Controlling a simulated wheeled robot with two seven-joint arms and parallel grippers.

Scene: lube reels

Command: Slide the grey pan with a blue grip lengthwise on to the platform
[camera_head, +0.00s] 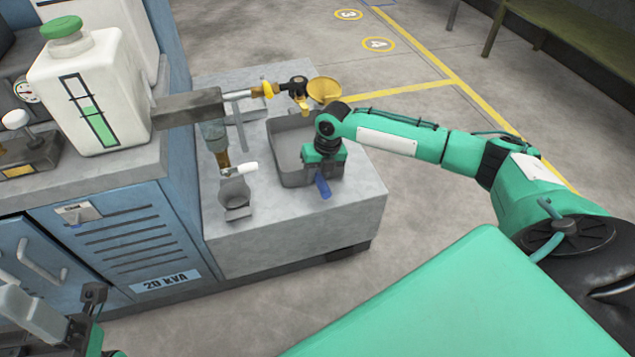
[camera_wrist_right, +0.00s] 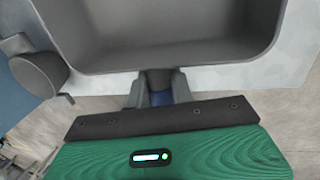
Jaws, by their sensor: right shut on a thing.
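The grey pan (camera_head: 287,137) rests on the grey platform (camera_head: 300,231) beside the blue cabinet. Its blue grip (camera_head: 322,186) sticks out toward the platform's front edge. My right gripper (camera_head: 323,170) is shut on the blue grip.
A grey cup-like piece (camera_head: 236,196) stands left of the pan. A pipe with a brass valve (camera_head: 265,90) and yellow round cap (camera_head: 324,91) sits behind and above the pan. A white tank (camera_head: 92,95) stands on the blue cabinet (camera_head: 120,240). Open floor lies right of the platform.

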